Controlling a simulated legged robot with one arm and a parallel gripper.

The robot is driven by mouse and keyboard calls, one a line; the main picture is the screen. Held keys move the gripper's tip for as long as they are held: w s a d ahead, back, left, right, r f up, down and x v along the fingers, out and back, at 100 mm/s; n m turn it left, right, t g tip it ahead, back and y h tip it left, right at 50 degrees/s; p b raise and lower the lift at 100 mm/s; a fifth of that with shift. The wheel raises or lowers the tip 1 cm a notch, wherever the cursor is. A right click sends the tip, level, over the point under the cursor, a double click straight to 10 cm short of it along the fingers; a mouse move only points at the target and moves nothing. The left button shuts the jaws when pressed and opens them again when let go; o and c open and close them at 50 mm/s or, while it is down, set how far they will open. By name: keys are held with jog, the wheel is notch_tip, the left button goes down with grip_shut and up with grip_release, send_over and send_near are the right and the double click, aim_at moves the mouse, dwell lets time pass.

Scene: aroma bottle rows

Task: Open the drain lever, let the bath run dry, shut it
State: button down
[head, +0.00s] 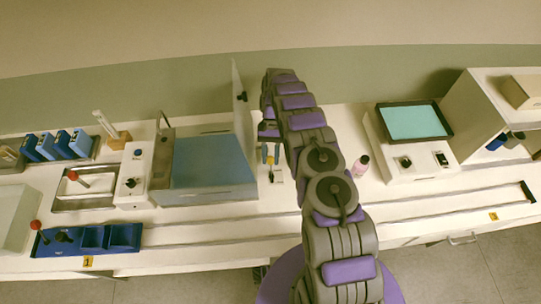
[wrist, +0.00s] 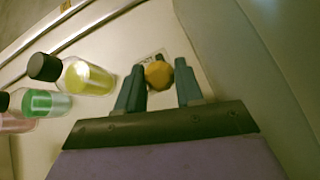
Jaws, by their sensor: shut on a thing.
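My gripper (wrist: 159,66) has its two blue-grey fingers on either side of a round orange knob (wrist: 159,75) and is shut on it. The knob sits over a small pale plate on the bench; it looks like the drain lever's handle, but its shaft is hidden. I cannot tell the water level in the bath.
A pink bottle (head: 360,166) and a unit with a teal screen (head: 414,122) are at right. Red-knobbed levers (head: 72,175) and a blue tray (head: 110,237) are at left.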

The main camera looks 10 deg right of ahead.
jog(key=shift+w+r, duration=0.1)
jog(key=c, duration=0.8)
grip_release()
notch_tip(320, 180, up, 3)
jog(key=p, duration=0.4)
jog(key=shift+r, duration=0.2)
jog(key=shift+a+r, duration=0.1)
jog(key=shift+s, duration=0.85)
jog(key=shift+s+d+r, duration=0.2)
jog(key=shift+s+d, duration=0.1)
jog(key=shift+s, duration=2.1)
jog(key=shift+s+d+r, duration=0.15)
jog(key=shift+s+d, duration=0.2)
jog(key=shift+s, duration=2)
jog(key=shift+s+d+r, duration=0.2)
jog(key=shift+s+d, duration=0.1)
jog(key=shift+s, duration=2.1)
